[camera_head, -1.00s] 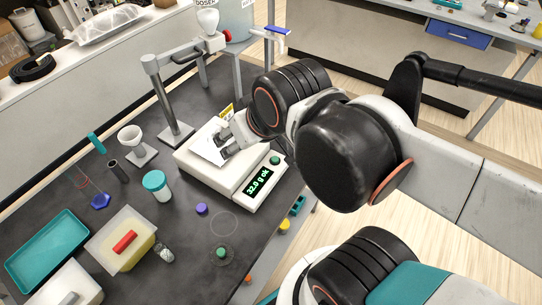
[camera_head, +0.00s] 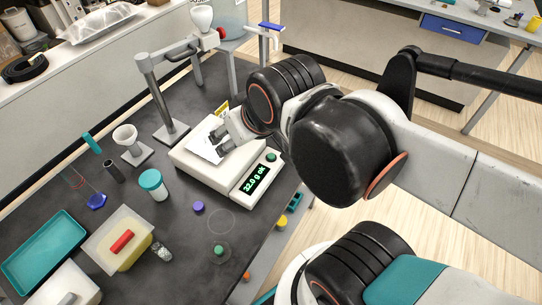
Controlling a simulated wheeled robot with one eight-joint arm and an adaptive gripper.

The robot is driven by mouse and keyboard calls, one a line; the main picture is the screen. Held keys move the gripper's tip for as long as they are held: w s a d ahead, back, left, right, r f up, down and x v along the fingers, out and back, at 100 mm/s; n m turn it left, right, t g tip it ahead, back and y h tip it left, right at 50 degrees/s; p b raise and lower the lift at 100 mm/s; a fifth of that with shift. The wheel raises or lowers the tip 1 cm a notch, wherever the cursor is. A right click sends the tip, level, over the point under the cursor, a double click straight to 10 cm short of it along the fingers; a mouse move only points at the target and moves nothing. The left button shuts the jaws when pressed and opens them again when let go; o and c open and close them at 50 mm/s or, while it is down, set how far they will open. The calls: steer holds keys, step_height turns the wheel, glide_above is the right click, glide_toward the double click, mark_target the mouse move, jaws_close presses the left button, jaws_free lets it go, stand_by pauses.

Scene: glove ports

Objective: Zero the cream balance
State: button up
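The cream balance (camera_head: 200,174) stands on the dark bench, with a lit green display (camera_head: 255,178) on its front panel. The display shows a gram reading followed by "ok"; its first digit is hard to read. A green round button (camera_head: 271,157) sits on the panel beside the display. My gripper (camera_head: 220,143) is low over the balance's pan area, left of and behind the button. A white sheet-like piece (camera_head: 202,149) lies at its fingertips. I cannot tell whether the fingers hold it. My arm comes in from the right and hides part of the balance's back.
A stand with a horizontal arm (camera_head: 155,95) rises behind the balance. A teal-lidded jar (camera_head: 152,183), a white funnel (camera_head: 126,136), a purple cap (camera_head: 198,208), a tub with a red block (camera_head: 123,241) and a teal tray (camera_head: 45,250) stand left and in front.

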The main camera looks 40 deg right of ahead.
step_height(320, 180, down, 2)
steer(key=shift+f+b, duration=0.1)
steer(key=shift+b, duration=1)
jaws_close()
stand_by(1.5)
